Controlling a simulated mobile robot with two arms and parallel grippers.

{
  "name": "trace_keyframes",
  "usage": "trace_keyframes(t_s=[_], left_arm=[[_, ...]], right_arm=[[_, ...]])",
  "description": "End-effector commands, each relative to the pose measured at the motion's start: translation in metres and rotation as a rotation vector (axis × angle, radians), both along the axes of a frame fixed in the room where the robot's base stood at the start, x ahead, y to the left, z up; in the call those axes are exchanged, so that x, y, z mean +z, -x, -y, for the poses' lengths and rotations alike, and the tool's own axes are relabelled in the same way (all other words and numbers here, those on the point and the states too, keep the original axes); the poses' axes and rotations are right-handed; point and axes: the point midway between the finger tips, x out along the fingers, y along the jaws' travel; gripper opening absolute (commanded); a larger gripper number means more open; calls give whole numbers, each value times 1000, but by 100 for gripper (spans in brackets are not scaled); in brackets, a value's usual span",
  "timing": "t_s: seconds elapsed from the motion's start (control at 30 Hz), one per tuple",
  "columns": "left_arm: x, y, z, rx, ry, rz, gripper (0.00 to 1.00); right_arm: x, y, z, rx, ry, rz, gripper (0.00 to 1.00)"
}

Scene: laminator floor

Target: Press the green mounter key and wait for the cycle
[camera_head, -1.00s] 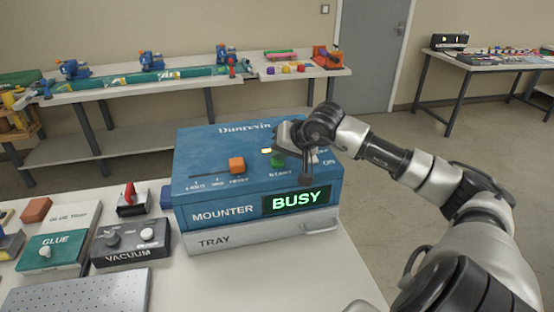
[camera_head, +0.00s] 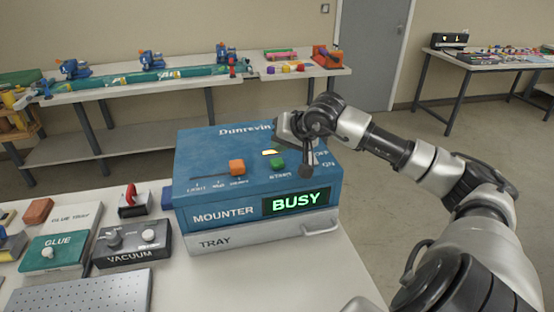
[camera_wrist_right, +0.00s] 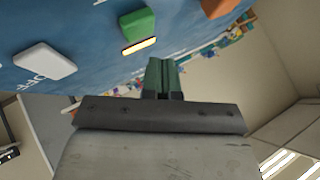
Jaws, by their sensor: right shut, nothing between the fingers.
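The blue mounter (camera_head: 225,160) stands on the near table, its front display (camera_head: 296,201) reading BUSY in green. The green key (camera_head: 278,164) on its sloping top, above the word START, is clear of my gripper; it also shows in the right wrist view (camera_wrist_right: 137,24). A lit yellow lamp (camera_head: 270,153) sits beside the key. My right gripper (camera_head: 306,171) is shut and empty, over the mounter's top just right of the key and apart from it. Its fingertips (camera_wrist_right: 164,67) show in the wrist view. My left gripper is not in view.
An orange slider knob (camera_head: 237,167) is left of the key; a white switch (camera_wrist_right: 45,60) is by OFF. The tray drawer (camera_head: 265,235) is below. Vacuum box (camera_head: 131,244), glue box (camera_head: 54,252) and perforated plate (camera_head: 80,291) lie left.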

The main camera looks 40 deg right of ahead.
Motion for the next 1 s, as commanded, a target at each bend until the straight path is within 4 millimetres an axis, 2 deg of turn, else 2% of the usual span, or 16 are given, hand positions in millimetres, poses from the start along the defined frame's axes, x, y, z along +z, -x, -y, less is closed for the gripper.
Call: trace_keyframes(t_s=[0.1, 0.37, 1.0], left_arm=[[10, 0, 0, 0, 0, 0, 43], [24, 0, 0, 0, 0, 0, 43], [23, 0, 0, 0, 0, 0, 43]], right_arm=[[16, 0, 0, 0, 1, 2, 0], [40, 0, 0, 0, 1, 1, 0], [39, 0, 0, 0, 0, 0, 0]])
